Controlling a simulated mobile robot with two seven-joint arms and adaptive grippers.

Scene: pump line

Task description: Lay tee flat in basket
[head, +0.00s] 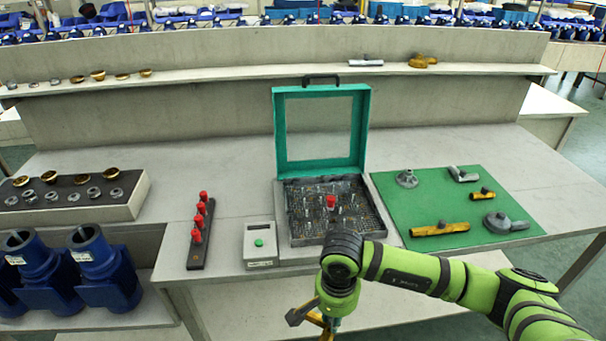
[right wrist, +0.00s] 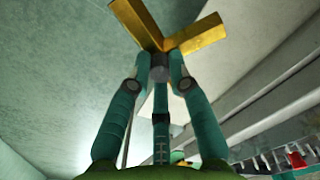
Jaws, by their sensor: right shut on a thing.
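My right gripper (head: 322,316) hangs low in front of the table's front edge in the head view. It is shut on a brass-coloured tee (right wrist: 196,34). In the right wrist view, the fingers (right wrist: 160,72) close around the tee's grey stub, and its yellow arms spread beyond the fingertips. Part of the tee is hidden behind the gripper in the head view. The basket (head: 296,240) is a dark mesh tray with upright pins and a red-topped piece, under an open green-framed lid (head: 278,130). The gripper is in front of the basket and apart from it. My left gripper is not in view.
A green mat (head: 400,190) with several fittings lies right of the basket. A white button box (head: 260,262) and a rack of red-topped pieces (head: 199,228) stand left. Blue pumps (head: 100,270) are at far left. The raised lid stands at the basket's back.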

